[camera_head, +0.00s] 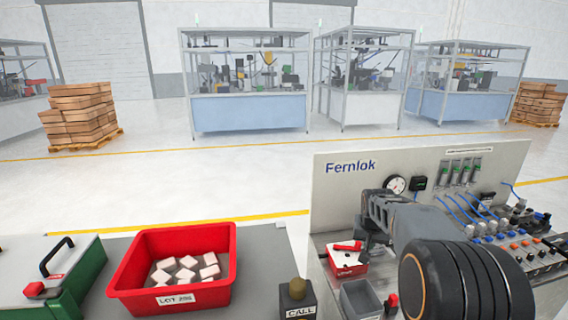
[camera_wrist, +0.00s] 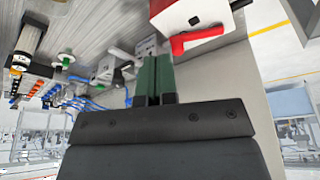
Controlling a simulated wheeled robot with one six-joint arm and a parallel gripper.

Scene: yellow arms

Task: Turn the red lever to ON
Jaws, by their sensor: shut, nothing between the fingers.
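The red lever (camera_head: 348,246) sits on top of a small box (camera_head: 346,262) with a white top and red sides, on the bench in front of the Fernlok panel. In the wrist view the lever (camera_wrist: 208,39) is at the upper right, against the box (camera_wrist: 185,14). ON and OFF marks are not readable. My gripper (camera_wrist: 155,72) has its two green fingers together, empty, to the left of the lever in the wrist view and apart from it. In the head view my gripper is just right of the lever, its fingertips hard to make out.
A grey bin (camera_head: 360,298) and a CALL button post (camera_head: 297,296) stand in front of the box. A red LOT tray (camera_head: 125,277) with several pale blocks is at left. The Fernlok panel (camera_head: 335,190) with gauge and blue hoses rises behind.

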